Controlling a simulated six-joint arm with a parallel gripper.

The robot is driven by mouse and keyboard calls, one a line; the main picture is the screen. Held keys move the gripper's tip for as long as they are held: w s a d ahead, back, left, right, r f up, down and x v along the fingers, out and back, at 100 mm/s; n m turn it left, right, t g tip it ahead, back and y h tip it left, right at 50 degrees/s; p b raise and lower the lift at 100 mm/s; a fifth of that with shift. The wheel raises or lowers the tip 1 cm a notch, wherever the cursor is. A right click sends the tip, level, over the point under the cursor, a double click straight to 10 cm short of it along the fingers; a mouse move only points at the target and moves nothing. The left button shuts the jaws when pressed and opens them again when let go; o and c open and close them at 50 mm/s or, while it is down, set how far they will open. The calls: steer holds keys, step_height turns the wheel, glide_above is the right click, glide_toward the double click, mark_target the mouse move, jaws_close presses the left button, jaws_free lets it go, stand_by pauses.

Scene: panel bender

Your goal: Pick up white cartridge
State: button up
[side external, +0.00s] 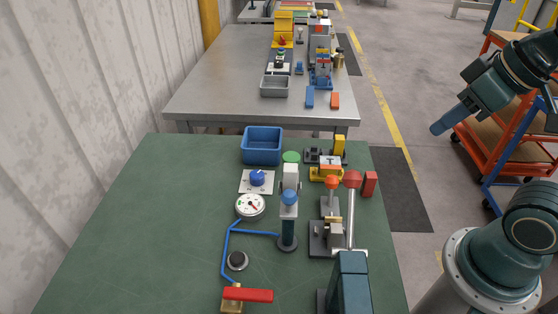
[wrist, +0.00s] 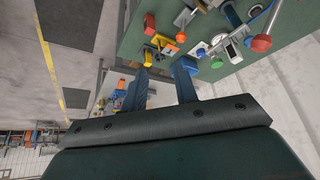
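A white block that looks like the white cartridge (side external: 290,171) stands upright on the green table (side external: 130,230). It is just behind a blue ball knob (side external: 289,197) on a dark post, which hides its lower part. I cannot tell it surely in the wrist view. My gripper (side external: 440,127) is raised to the right of the table, over the aisle, well apart from the block. In the wrist view, my gripper (wrist: 163,66) has its two dark blue fingers spread with nothing held between them.
Around the block stand a blue bin (side external: 262,146), a dial gauge (side external: 250,206), a yellow fixture (side external: 326,174), a tall red-knobbed lever (side external: 351,181) and a red block (side external: 370,184). The table's left side is clear. An orange cart (side external: 500,145) stands behind my arm.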

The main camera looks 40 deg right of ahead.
steer(key=w+a+r+n+g, duration=0.2)
steer(key=w+a+n+g, duration=0.3)
steer(key=w+a, duration=1.2)
steer(key=a+n, duration=0.1)
steer(key=n, duration=0.3)
steer(key=shift+a+r+g, duration=0.25)
steer(key=shift+a+g, duration=0.05)
steer(key=shift+a, duration=0.1)
steer(key=shift+f, duration=0.15)
glide_above(290, 167)
steer(key=shift+f, duration=4.15)
